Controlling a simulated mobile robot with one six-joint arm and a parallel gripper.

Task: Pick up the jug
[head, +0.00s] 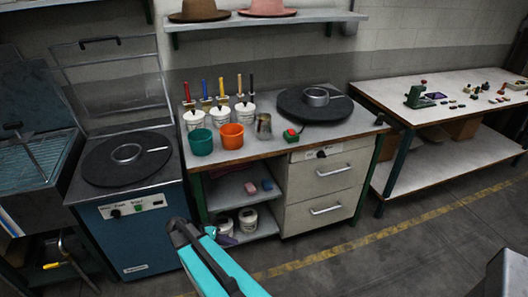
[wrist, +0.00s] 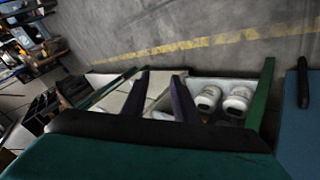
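A small metal jug (head: 264,126) stands on the workbench top (head: 240,153), to the right of an orange cup (head: 231,136). My gripper (head: 178,225) is in front of the bench, lower than its top and well apart from the jug. In the wrist view its two dark fingers (wrist: 161,75) are spread with nothing between them, so it is open and empty. I cannot make out the jug in the wrist view.
Open floor lies in front.

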